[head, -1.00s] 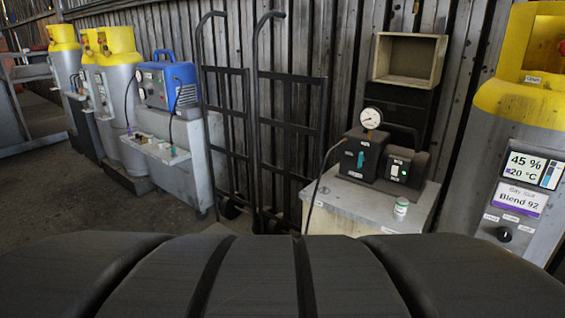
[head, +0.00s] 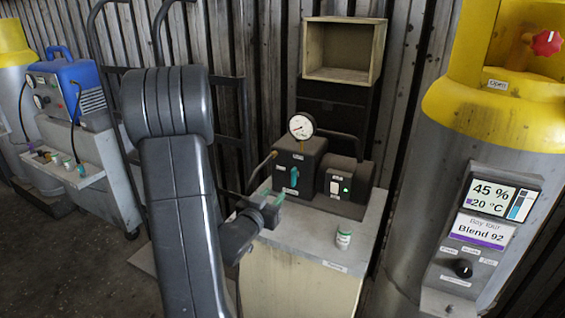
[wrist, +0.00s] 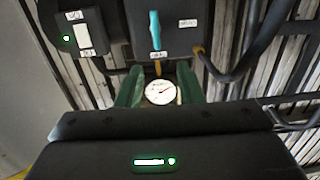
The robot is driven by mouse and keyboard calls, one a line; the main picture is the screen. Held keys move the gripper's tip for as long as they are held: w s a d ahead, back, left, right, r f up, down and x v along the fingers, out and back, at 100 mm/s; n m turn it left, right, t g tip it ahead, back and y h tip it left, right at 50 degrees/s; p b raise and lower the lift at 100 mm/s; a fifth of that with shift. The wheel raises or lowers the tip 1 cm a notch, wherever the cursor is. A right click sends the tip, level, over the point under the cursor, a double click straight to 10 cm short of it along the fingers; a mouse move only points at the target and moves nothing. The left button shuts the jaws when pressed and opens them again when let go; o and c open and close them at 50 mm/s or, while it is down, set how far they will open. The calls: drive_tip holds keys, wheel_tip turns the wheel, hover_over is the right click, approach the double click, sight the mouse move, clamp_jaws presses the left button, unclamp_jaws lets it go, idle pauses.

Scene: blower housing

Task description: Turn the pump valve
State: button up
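The pump valve is a small teal handle (head: 294,177) on the front of a dark pump box (head: 287,160). It stands roughly upright, with a round white gauge (head: 300,126) above the box. My gripper (head: 279,200) is just in front of the pump, left of and a little below the valve, and partly hidden by my arm. In the wrist view, which shows the pump upside down, the valve handle (wrist: 154,32) is beyond the green fingertips (wrist: 159,82). The fingers are apart with nothing held between them; the gauge (wrist: 160,92) shows in the gap.
A switch box (head: 345,182) with a green light adjoins the pump on the right. A small white-and-green jar (head: 343,238) stands on the cabinet top (head: 372,232). A hose runs at the pump's left. A grey-and-yellow cylinder (head: 415,165) stands at right.

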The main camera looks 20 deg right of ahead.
sight(292, 174)
drive_tip(key=shift+h, duration=0.3)
drive_tip(key=p+x, duration=0.1)
drive_tip(key=x, duration=1.3)
drive_tip(key=shift+d, duration=0.2)
clamp_jaws()
